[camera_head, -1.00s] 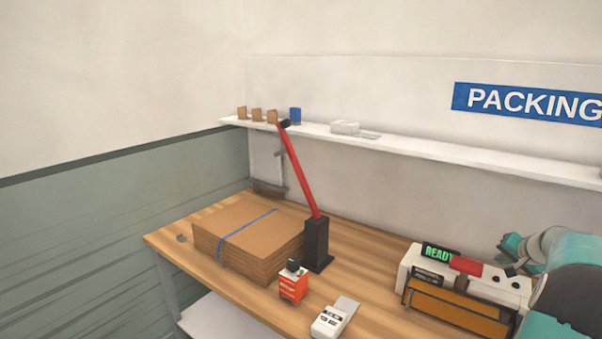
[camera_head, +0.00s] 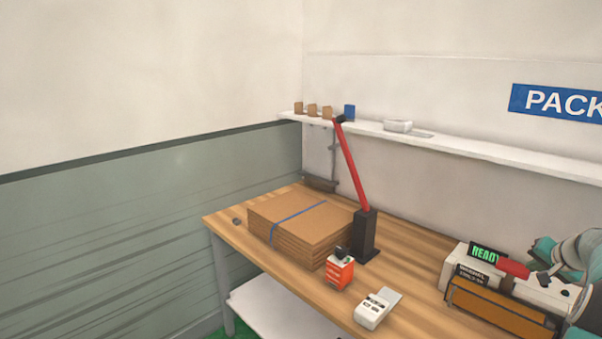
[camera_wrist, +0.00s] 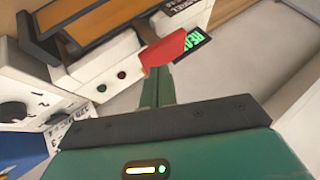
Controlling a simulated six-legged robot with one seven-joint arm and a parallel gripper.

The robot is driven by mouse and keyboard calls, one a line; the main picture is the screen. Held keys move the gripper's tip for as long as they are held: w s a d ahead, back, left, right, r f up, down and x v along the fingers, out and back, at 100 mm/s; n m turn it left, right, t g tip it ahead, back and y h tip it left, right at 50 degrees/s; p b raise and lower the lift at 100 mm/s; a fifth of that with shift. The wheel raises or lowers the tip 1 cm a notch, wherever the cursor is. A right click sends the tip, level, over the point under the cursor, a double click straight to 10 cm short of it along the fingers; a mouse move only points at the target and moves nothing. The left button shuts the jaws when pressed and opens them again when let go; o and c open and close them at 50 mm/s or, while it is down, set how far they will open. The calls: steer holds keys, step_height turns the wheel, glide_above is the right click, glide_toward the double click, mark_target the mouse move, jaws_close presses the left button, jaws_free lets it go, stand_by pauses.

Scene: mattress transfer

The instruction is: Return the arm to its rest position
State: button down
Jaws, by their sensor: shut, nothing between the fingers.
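My teal arm (camera_head: 587,258) shows at the right edge of the head view, bent beside the white machine, with most of it out of frame. My gripper (camera_wrist: 157,88) points up the wrist view, its two green fingers together and nothing between them. The fingertips appear close to the machine's red lever (camera_wrist: 166,48). I cannot tell if they touch it. The lever also shows in the head view (camera_head: 513,268).
The white machine (camera_head: 456,268) with a green READY display (camera_head: 487,253) stands on the wooden table (camera_head: 410,262). Strapped flat cardboard (camera_head: 300,220), a red-armed black stand (camera_head: 365,235), an orange box (camera_head: 339,273) and a white device (camera_head: 376,308) are further left. A shelf (camera_head: 470,146) runs behind.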

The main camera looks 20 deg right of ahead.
steer(key=w+a+r+n+g+y, duration=0.15)
steer(key=w+a+r, duration=0.25)
steer(key=a, duration=0.9)
steer(key=w+a+r+n+t+y, duration=0.1)
steer(key=w+a+r+n, duration=0.3)
steer(key=a, duration=0.9)
steer(key=s+a+r+n+g, duration=0.1)
steer(key=s+a+n, duration=0.2)
steer(key=a, duration=1.7)
steer(key=s+a+f+n, duration=0.2)
steer(key=s+a, duration=0.6)
steer(key=s+a+f+n, duration=0.2)
steer(key=s+a, duration=0.5)
steer(key=a, duration=0.1)
steer(key=shift+s+a+f+n+g+y, duration=0.15)
steer(key=shift+s+f+n+g+y, duration=0.2)
steer(key=shift+f+g+y, duration=0.1)
